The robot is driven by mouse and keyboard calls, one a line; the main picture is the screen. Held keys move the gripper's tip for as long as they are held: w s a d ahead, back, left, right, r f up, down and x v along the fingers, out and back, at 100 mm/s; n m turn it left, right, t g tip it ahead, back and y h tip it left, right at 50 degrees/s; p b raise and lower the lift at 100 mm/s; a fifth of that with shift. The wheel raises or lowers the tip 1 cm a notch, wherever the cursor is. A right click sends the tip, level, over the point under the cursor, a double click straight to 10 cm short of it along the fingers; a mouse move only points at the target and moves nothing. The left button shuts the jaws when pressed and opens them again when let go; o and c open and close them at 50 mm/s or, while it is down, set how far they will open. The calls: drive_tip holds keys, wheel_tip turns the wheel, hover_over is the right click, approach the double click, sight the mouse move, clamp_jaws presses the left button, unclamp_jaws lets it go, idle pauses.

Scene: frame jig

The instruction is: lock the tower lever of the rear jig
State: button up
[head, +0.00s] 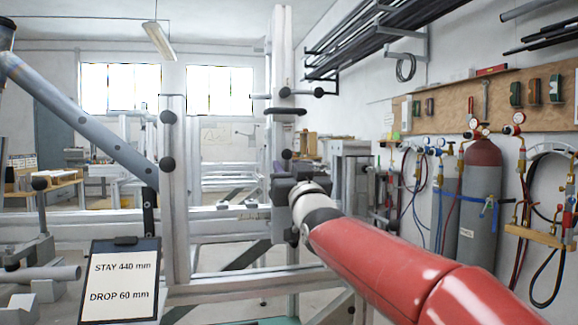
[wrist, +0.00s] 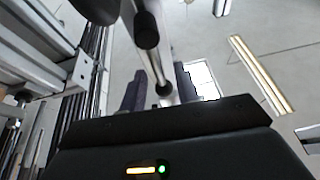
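The jig's tall aluminium tower (head: 283,60) stands upright in the middle of the head view. It carries black knobs, a dark cross handle (head: 287,111) and a thin side lever with a black knob (head: 318,92). Which of these is the tower lever, I cannot tell for sure. My gripper (head: 287,172) is a dark block in front of the tower, below the cross handle. In the wrist view, its two dark fingers (wrist: 158,90) stand apart. A pale bar with black knobs (wrist: 146,30) runs between or beyond them. Contact cannot be told.
A nearer upright post (head: 175,190) with black knobs stands left of the tower. A sign (head: 123,280) reads "STAY 440 mm, DROP 60 mm". Horizontal frame rails cross behind. A gas cylinder (head: 480,200) with gauges and hoses stands at the right wall.

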drive_tip(key=shift+c, duration=0.4)
clamp_jaws()
